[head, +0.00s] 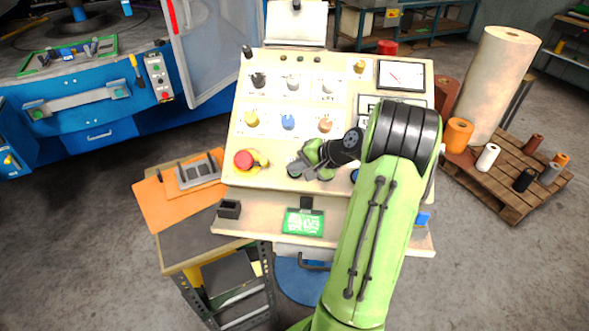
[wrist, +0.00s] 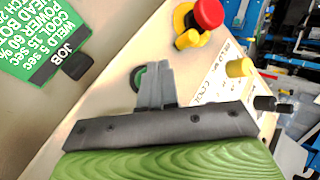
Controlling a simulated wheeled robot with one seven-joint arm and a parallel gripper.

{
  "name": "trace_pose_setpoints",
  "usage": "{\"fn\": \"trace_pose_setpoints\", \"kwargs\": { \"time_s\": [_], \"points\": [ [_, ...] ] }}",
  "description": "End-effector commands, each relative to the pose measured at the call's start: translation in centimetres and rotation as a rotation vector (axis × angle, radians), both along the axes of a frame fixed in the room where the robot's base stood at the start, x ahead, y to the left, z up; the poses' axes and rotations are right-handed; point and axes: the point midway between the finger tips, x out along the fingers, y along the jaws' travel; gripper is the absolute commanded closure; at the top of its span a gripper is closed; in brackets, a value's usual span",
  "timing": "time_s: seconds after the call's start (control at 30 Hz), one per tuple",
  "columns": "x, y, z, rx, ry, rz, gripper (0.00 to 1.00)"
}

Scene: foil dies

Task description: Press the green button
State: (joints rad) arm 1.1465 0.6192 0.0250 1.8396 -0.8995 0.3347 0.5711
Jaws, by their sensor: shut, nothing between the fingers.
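The green button (wrist: 138,76), in a dark round collar, is on the sloping beige control panel (head: 240,135). In the wrist view it is partly hidden behind my gripper's fingers. My gripper (wrist: 158,72) is shut and empty, its fingertips over or right beside the button. I cannot tell whether they touch it. In the head view my gripper (head: 301,168) is low on the panel, right of the red mushroom button (head: 243,160), and its body and arm cover much of the area. The button's green face cannot be made out clearly there.
The red mushroom button also shows in the wrist view (wrist: 208,13). Yellow (head: 251,119), blue (head: 288,121) and orange (head: 325,124) knobs sit above my gripper. A green job card (head: 304,222) stands below it. A pallet (head: 500,190) with rolls stands at the right.

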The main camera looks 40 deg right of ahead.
Motion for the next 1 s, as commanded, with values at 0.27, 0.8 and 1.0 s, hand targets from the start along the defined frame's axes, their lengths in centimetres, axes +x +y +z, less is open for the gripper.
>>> {"fn": "trace_pose_setpoints", "kwargs": {
  "time_s": [0.27,0.8,1.0],
  "points": [
    [0.3,-0.4,-0.6,0.000,0.000,0.000,1.00],
    [0.4,-0.5,-0.9,0.000,0.000,0.000,1.00],
    [0.5,-0.6,-1.1,0.001,0.000,0.001,1.00]
  ]
}}
